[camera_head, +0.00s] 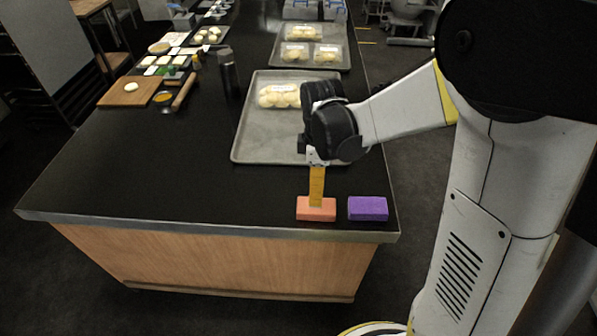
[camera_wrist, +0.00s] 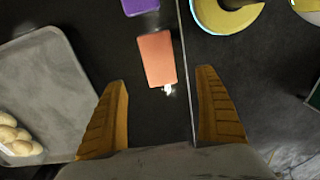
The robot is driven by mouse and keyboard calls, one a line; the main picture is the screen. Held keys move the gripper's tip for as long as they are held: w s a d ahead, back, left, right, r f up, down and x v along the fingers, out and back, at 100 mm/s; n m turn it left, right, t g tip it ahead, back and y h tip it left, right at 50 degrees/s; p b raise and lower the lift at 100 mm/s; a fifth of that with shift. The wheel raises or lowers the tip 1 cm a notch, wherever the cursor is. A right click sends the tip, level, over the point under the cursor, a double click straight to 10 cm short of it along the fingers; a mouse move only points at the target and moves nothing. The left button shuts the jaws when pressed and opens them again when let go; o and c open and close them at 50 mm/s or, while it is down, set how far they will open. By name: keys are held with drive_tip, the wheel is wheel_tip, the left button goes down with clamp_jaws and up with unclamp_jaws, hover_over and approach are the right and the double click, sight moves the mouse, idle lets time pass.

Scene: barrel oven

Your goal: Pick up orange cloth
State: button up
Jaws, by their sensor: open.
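The orange cloth (camera_head: 314,211) is a small flat salmon-orange block lying near the front right corner of the dark counter. In the wrist view the orange cloth (camera_wrist: 157,58) shows whole, mostly ahead of and between my two yellow fingertips. My gripper (camera_head: 316,198) points down over it, and its finger covers part of the cloth's back edge in the head view. In the wrist view my gripper (camera_wrist: 162,78) is open with a wide gap and holds nothing. I cannot tell how high the tips are above the cloth.
A purple block (camera_head: 368,208) lies just right of the cloth. A grey tray (camera_head: 245,148) with pale dough pieces (camera_head: 279,95) is behind it. The counter's edge (camera_wrist: 186,60) runs close beside the cloth. The counter's left front (camera_head: 130,180) is clear.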

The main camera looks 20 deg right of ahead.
sight(316, 208)
drive_tip(key=f+b, duration=0.2)
drive_tip(key=f, duration=0.3)
drive_tip(key=shift+s, duration=0.2)
drive_tip(key=f+b, duration=0.1)
drive_tip(key=f, duration=0.1)
drive_tip(key=f+b, duration=0.1)
drive_tip(key=f, duration=0.1)
drive_tip(key=f+b, duration=0.1)
drive_tip(key=f, duration=0.1)
drive_tip(key=shift+w+d, duration=0.2)
drive_tip(key=shift+d, duration=0.1)
drive_tip(key=shift+r, duration=0.15)
drive_tip(key=shift+c, duration=0.2)
drive_tip(key=c, duration=1.2)
drive_tip(key=shift+r, duration=0.1)
wheel_tip(316, 208, up, 4)
drive_tip(key=shift+r+p, duration=0.1)
drive_tip(key=shift+p, duration=1.15)
drive_tip(key=s+d+r+p, duration=0.1)
drive_tip(key=d+r, duration=0.1)
drive_tip(key=d, duration=0.1)
drive_tip(key=s+d+r+p, duration=0.1)
drive_tip(key=s+d+r, duration=0.1)
drive_tip(key=d, duration=0.2)
drive_tip(key=s+d+r+p, duration=0.1)
drive_tip(key=d+r, duration=0.1)
drive_tip(key=d, duration=0.1)
drive_tip(key=shift+s+d+r+p, duration=0.3)
drive_tip(key=shift+d+r+p, duration=0.05)
